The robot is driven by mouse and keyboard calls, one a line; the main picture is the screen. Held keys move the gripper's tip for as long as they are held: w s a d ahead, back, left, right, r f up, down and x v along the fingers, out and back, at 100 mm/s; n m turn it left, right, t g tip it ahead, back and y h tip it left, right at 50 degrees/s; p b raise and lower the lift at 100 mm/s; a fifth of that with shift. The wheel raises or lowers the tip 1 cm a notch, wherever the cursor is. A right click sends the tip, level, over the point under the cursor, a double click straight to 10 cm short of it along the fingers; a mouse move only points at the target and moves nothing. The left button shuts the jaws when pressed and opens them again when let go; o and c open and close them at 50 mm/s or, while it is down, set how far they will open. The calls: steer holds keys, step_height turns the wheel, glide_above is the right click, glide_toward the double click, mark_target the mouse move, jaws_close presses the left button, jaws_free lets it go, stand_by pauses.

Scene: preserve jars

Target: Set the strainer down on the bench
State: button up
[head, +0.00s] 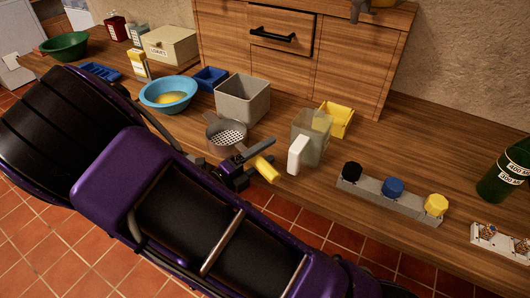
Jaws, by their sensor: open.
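The strainer (226,133) is a grey round pan with a perforated bottom. It appears to rest on the wooden bench (270,158), in front of a grey square bin. Nothing shows between the fingers.
A clear jug (311,137) with a white handle stands close right of my gripper. Behind are the grey bin (242,98), a yellow bin (337,119) and a blue bowl (168,93). A rack with black, blue and yellow knobs (392,187) stands right. Bench shows bare between jug and rack.

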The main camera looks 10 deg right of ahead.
steer(key=shift+a+r, duration=0.1)
steer(key=shift+r, duration=0.2)
steer(key=p+v, duration=0.1)
steer(key=v, duration=1)
steer(key=shift+s+a, duration=0.25)
steer(key=shift+s, duration=0.1)
steer(key=shift+p, duration=0.3)
